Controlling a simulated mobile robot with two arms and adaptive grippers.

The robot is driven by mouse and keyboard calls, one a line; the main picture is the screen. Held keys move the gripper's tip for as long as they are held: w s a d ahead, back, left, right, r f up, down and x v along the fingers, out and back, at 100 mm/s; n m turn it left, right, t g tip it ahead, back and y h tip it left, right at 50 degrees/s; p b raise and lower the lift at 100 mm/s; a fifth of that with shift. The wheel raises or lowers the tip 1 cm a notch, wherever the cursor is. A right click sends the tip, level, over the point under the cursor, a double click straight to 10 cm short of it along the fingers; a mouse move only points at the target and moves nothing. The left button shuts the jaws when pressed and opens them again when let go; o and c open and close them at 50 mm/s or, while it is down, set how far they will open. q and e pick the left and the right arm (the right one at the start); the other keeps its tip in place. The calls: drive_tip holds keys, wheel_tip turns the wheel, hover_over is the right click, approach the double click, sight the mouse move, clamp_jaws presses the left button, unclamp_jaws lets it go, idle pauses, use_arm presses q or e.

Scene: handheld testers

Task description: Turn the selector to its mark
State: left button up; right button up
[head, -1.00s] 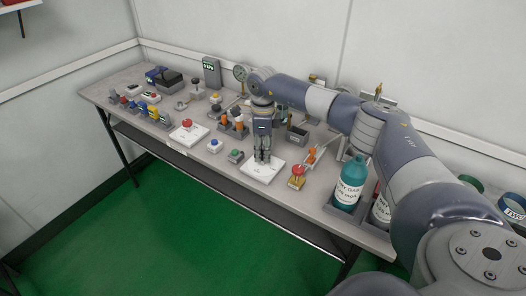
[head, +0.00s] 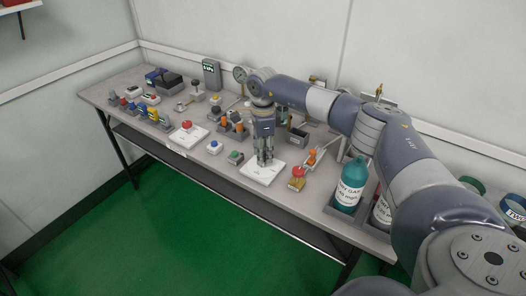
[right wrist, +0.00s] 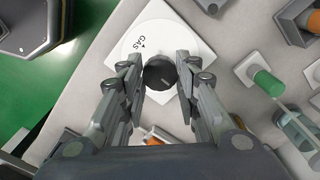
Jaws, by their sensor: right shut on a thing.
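The selector is a round black knob (right wrist: 160,73) on a white plate (right wrist: 190,45) in the right wrist view. The word GAS and a small dark mark are printed on the plate, up and left of the knob. Which way the knob points is not clear. My right gripper (right wrist: 159,75) is shut on the knob, one finger on each side. In the head view my right gripper (head: 265,160) points straight down over the white plate (head: 254,172), and its fingers hide the knob. My left gripper is not in view.
The table's front edge is near the plate.

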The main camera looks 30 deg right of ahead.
drive_tip(key=o, duration=1.1)
wheel_tip(320, 180, up, 12)
drive_tip(key=shift+r, duration=0.1)
